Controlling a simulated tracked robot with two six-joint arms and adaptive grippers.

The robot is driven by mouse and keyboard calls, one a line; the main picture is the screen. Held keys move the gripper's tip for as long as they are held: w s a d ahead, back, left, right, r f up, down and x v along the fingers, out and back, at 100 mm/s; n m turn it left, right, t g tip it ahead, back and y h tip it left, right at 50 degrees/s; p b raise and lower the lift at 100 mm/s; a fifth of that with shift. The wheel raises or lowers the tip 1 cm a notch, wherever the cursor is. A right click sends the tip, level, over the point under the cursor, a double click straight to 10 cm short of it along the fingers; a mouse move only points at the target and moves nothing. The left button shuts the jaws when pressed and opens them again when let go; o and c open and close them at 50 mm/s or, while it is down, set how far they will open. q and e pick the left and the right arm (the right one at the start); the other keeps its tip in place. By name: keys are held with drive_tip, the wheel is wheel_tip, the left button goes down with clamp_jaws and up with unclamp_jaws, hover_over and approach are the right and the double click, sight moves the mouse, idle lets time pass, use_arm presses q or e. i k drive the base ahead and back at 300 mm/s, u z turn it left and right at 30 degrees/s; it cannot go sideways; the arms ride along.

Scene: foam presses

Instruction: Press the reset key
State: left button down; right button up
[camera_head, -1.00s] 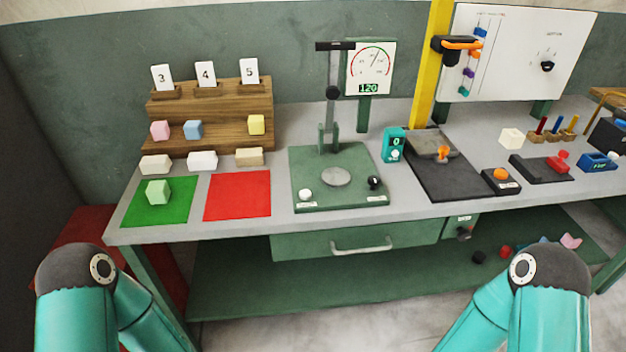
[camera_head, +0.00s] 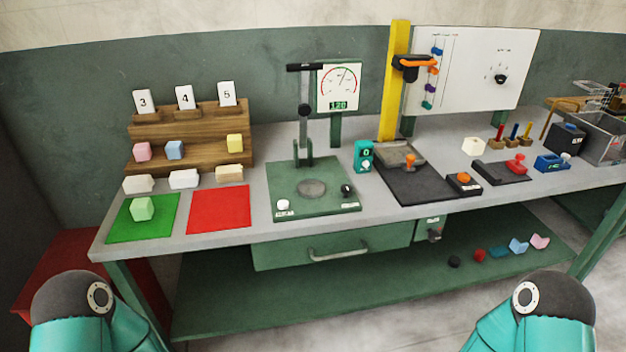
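A small teal counter (camera_head: 364,156) stands on the bench just right of the green hand press (camera_head: 330,203). Its dark display appears to read 0, and a pale round key (camera_head: 366,164) sits below the display. The press base also carries a white knob (camera_head: 283,204) at its front left and a black knob (camera_head: 347,190) at its right, each by a small label too small to read. I cannot tell from lettering which of these is the reset key. Only my teal arm links show at the bottom corners; both grippers are out of view.
Left of the press lie a red mat (camera_head: 220,210) and a green mat (camera_head: 125,232) with a green block (camera_head: 142,208). Right of the counter are a black plate (camera_head: 415,187) and an orange button (camera_head: 464,179). A yellow post (camera_head: 394,70) rises behind.

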sight(283, 205)
drive_tip(key=i, duration=0.85)
drive_tip(key=u, duration=0.05)
